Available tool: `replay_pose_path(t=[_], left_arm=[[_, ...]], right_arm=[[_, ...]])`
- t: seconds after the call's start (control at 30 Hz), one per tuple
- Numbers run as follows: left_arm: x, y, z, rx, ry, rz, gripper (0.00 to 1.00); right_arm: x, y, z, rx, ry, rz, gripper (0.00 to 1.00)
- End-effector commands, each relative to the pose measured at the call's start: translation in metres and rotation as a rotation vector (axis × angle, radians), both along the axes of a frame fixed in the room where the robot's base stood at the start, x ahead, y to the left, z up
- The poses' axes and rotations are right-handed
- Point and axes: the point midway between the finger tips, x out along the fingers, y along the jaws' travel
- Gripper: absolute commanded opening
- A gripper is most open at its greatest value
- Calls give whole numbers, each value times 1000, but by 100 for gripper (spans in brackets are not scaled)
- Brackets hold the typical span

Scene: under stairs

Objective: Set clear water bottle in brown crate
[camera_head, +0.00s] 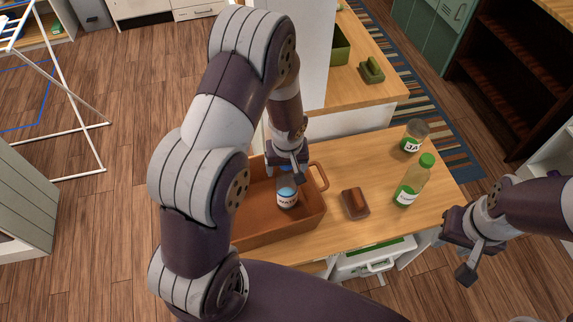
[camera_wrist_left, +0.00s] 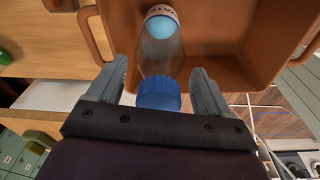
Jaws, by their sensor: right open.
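The clear water bottle (camera_head: 287,196), with a blue cap and a white label, is inside the brown crate (camera_head: 270,232), near its right end. It looks roughly upright in the head view; its base is hard to see. My left gripper (camera_head: 287,172) is above it, reaching down into the crate. In the left wrist view, the bottle's blue cap (camera_wrist_left: 158,95) lies between the two fingers (camera_wrist_left: 158,78), with a gap on each side, so the gripper is open around it. My right gripper (camera_head: 461,251) is open and empty, off the table's right side.
A green container (camera_head: 340,45) and green block (camera_head: 371,69) are on the counter behind. A white drying rack (camera_head: 80,120) stands left.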

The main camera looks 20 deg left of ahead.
Motion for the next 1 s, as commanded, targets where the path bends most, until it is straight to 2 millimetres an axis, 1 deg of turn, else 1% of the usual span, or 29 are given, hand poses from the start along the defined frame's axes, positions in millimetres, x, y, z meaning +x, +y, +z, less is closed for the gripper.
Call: replay_pose_path(t=[0.07,0.1,0.17,0.4,0.5,0.63,0.67,0.7,0.77,0.8,0.9,1.0], left_arm=[[0,0,4,0,0,0,79],[0,0,6,1,-2,0,79],[0,-1,16,1,-4,0,79],[-7,-5,77,-1,-6,-1,79],[-10,-6,98,-1,-5,0,79],[-12,-7,116,0,-3,-4,79],[-16,-8,119,-1,-1,-22,79],[-27,-9,124,-4,2,-71,79],[-53,-12,129,-7,6,-194,79],[-72,-13,131,-9,6,-282,79],[-106,-17,133,-9,1,-454,79],[-120,-18,133,-6,1,-527,79]], right_arm=[[0,0,3,0,0,0,43],[0,0,2,0,0,0,43],[0,0,2,0,0,0,43],[0,0,-5,0,0,0,43],[0,0,-8,0,0,0,43],[0,0,-9,0,0,0,43],[0,0,-9,0,0,0,43],[0,0,-9,0,0,0,43],[0,0,-9,0,0,0,43],[0,0,-9,0,0,0,43],[0,0,-9,0,0,0,43],[0,0,-9,0,0,0,43]])
